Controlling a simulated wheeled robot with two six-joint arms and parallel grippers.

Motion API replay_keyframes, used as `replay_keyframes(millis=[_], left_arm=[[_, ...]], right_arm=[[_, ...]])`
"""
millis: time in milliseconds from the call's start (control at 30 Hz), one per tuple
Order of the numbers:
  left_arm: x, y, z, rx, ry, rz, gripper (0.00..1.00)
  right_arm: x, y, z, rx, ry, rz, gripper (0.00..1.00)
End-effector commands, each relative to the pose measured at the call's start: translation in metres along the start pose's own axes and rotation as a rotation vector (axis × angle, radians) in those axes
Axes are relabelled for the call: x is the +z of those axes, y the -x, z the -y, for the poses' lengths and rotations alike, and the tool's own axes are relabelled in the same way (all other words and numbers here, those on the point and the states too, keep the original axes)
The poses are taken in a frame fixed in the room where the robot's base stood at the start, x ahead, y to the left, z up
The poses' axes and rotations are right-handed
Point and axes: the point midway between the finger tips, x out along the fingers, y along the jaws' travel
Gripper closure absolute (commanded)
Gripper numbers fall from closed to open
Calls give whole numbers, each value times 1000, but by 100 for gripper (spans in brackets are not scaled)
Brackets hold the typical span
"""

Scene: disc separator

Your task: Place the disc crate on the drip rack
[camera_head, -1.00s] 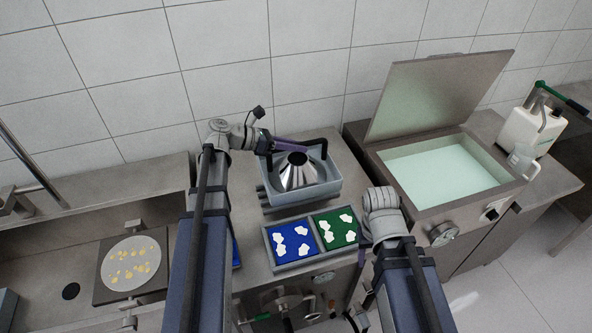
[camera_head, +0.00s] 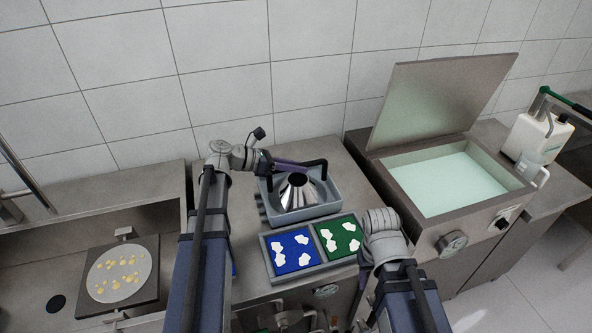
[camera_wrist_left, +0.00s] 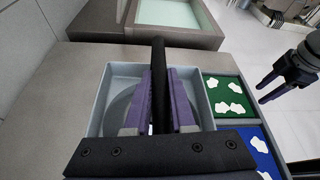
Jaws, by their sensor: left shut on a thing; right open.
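The disc crate (camera_head: 325,205) is a grey-blue open bin with a black bar handle, which also shows in the left wrist view (camera_wrist_left: 159,60). A shiny metal cone (camera_head: 297,190) stands inside it. My left gripper (camera_head: 300,165) is above the crate, shut on the handle; its purple fingers flank the bar in the left wrist view (camera_wrist_left: 160,100). Dark slats (camera_head: 262,208) show at the crate's left edge, seemingly the drip rack; the crate hides most of it, and I cannot tell whether they touch. My right gripper (camera_wrist_left: 264,90) is open and empty at the right.
A tray (camera_head: 272,278) with blue and green mats bearing white pieces lies just in front of the crate. A basin with pale green liquid (camera_head: 455,185) and a raised lid (camera_head: 440,95) stands right. A round plate (camera_head: 120,272) with yellow bits is left.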

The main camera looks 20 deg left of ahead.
Motion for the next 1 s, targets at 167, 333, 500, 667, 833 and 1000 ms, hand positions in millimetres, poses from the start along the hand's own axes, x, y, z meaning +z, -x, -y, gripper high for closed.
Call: replay_keyframes(millis=[167, 333, 500, 667, 833, 1000], left_arm=[[0, 0, 0, -1, 0, 3, 100], [-2, -1, 0, 0, 0, 0, 68], [-2, -1, 0, 0, 0, 0, 49], [-2, -1, 0, 0, 0, 0, 48], [2, 1, 1, 0, 0, 0, 48], [4, 28, 0, 4, 2, 1, 48]], right_arm=[[0, -1, 0, 0, 0, 0, 50], [0, -2, 0, 0, 0, 0, 50], [0, -2, 0, 0, 0, 0, 50], [0, -2, 0, 0, 0, 0, 50], [0, 3, 0, 0, 0, 0, 50], [1, 14, -1, 0, 0, 0, 50]])
